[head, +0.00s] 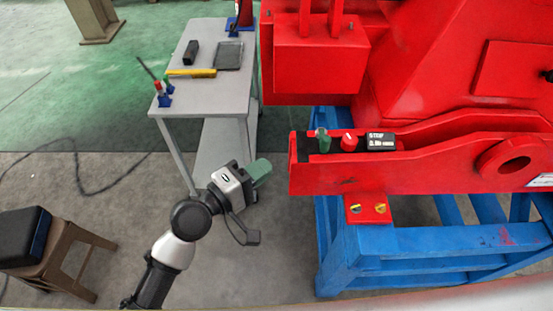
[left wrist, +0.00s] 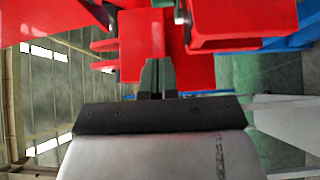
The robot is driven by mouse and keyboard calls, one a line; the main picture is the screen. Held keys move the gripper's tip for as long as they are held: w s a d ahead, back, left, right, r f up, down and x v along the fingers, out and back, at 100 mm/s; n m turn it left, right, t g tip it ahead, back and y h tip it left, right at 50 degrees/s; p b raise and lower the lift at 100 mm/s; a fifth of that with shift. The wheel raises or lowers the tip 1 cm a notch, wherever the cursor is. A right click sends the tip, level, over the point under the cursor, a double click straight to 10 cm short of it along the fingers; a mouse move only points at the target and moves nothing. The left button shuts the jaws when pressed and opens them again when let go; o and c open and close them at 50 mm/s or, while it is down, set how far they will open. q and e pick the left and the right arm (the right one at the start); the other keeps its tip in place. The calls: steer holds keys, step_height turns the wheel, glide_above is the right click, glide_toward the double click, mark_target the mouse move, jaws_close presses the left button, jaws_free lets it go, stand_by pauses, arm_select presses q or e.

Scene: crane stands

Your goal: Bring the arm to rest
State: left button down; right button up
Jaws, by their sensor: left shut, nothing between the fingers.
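My left arm comes in from the bottom left of the head view. Its left gripper (head: 262,170) is shut and empty, with green fingers pointing right. It hangs in the air in front of the grey table, apart from the end of the red crane beam (head: 430,178). In the left wrist view the closed fingers (left wrist: 158,78) point toward red crane parts (left wrist: 145,40). My right gripper is in neither view.
A blue stand (head: 400,243) is below. A grey table (head: 216,95) carries tools. A brown stool (head: 60,250) stands at left. Floor between is clear.

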arm_select(q)
steer(key=s+a+f+m+g+y, duration=0.1)
steer(key=a+f+y, duration=0.25)
steer(key=f, duration=0.75)
steer(key=s+a+f+m+g+y, duration=0.1)
steer(key=s+a+f+y, duration=0.2)
steer(key=f, duration=0.9)
steer(key=a+f+g+y, duration=0.1)
steer(key=a+f+y, duration=0.3)
steer(key=f, duration=0.7)
steer(key=s+a+f+m+g+y, duration=0.1)
steer(key=s+a+f+m+g, duration=0.1)
steer(key=s+a+f, duration=0.35)
steer(key=s+a+f+m+g+y, duration=0.1)
steer(key=s+a+f+m, duration=0.1)
steer(key=s+f, duration=0.55)
steer(key=s+a+f+m+g+y, duration=0.1)
steer(key=s+a+f+m+g, duration=0.1)
steer(key=s, duration=0.7)
steer(key=s+a+f+m+g+y, duration=0.1)
steer(key=s+a+f+m, duration=0.1)
steer(key=s+f, duration=0.3)
steer(key=s, duration=0.4)
steer(key=shift+a+g, duration=0.3)
steer(key=shift+g, duration=0.1)
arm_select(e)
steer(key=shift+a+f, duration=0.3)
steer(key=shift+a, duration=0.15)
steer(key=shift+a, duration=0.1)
